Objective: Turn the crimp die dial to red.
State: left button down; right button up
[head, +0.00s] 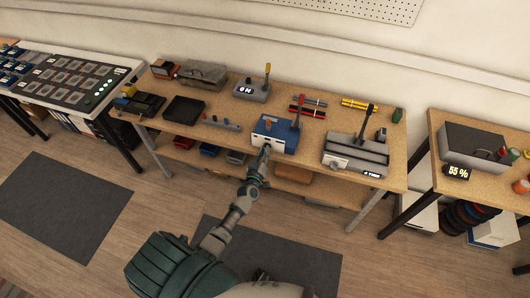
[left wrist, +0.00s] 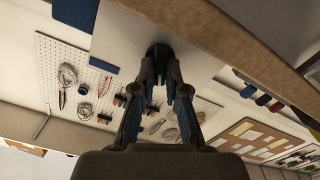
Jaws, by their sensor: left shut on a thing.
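The blue bench tool with a pale front (head: 272,142), which looks like the crimp tool, stands at the front edge of the wooden bench. My right gripper is not in view.
A grey lever tool (head: 355,154) with a small display stands to the right on the bench. A grey box with an orange-tipped lever (head: 252,89) is behind left. A black tray (head: 185,109), red pliers and yellow strips also lie there. A side table (head: 475,181) stands at right.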

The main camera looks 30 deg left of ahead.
pick_arm(q)
jog(key=shift+f+n+b, duration=0.15)
jog(key=shift+n+b, duration=0.15)
jog(key=shift+n, duration=1.4)
jog(key=shift+f+n+b, duration=0.1)
jog(key=shift+n+b, duration=0.15)
jog(key=shift+n, duration=1.45)
jog(key=c, duration=1.2)
grip_release()
jog(key=shift+c, duration=0.2)
jog(key=shift+o, duration=0.2)
jog(key=shift+a, duration=0.1)
jog(key=v, duration=1.2)
jog(key=shift+f, duration=0.25)
